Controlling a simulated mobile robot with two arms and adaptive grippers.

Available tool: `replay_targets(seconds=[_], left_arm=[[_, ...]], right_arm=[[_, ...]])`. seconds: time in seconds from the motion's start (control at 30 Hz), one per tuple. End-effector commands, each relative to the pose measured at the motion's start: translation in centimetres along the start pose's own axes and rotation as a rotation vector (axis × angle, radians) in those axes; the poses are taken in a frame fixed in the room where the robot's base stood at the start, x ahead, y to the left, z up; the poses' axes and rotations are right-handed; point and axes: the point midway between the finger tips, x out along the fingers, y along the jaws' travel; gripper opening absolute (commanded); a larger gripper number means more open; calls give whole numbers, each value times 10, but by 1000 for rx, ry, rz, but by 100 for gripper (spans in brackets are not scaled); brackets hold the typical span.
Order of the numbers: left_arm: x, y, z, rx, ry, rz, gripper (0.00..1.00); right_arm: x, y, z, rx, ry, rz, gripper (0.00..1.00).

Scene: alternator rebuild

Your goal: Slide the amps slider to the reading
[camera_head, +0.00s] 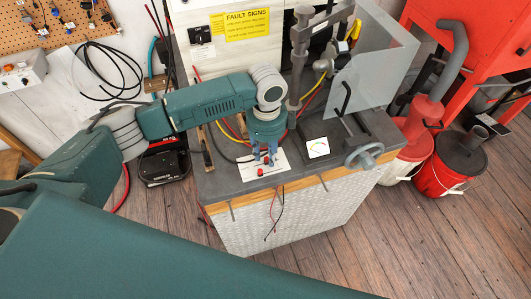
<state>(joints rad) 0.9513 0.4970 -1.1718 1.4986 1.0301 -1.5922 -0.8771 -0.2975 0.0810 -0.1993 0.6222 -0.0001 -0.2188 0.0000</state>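A white panel (279,166) lies on the dark top of the test bench near its front edge. A small red piece (261,172), which looks like the slider's knob, shows on it. My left gripper (264,160) points down over the panel, just behind the red piece. Its two fingers look apart, with nothing visible between them; I cannot tell whether they touch the red piece. A white square gauge (318,148) with a coloured arc stands to the right; its reading is too small to make out. My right gripper is not in view.
The bench (240,184) carries a grey post, a clear shield (375,70) and a handwheel (365,156) at the right. Red and yellow cables run behind my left gripper. Two leads hang over the front edge. Red buckets (440,178) stand on the floor at right.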

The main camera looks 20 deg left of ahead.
Motion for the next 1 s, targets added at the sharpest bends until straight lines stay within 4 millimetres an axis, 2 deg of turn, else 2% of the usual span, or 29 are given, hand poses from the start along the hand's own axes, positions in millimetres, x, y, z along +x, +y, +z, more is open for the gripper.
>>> replay_targets(seconds=[0.27,0.37,0.47,0.8,1.0], left_arm=[[0,1,0,0,-1,2,31],[-6,0,0,0,-1,1,31],[-20,0,0,0,-1,0,31],[-92,0,0,1,0,-2,31],[-115,0,0,1,0,0,31]], right_arm=[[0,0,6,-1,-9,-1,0],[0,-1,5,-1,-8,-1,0],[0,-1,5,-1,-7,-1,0],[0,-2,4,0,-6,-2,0],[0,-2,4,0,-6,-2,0]])
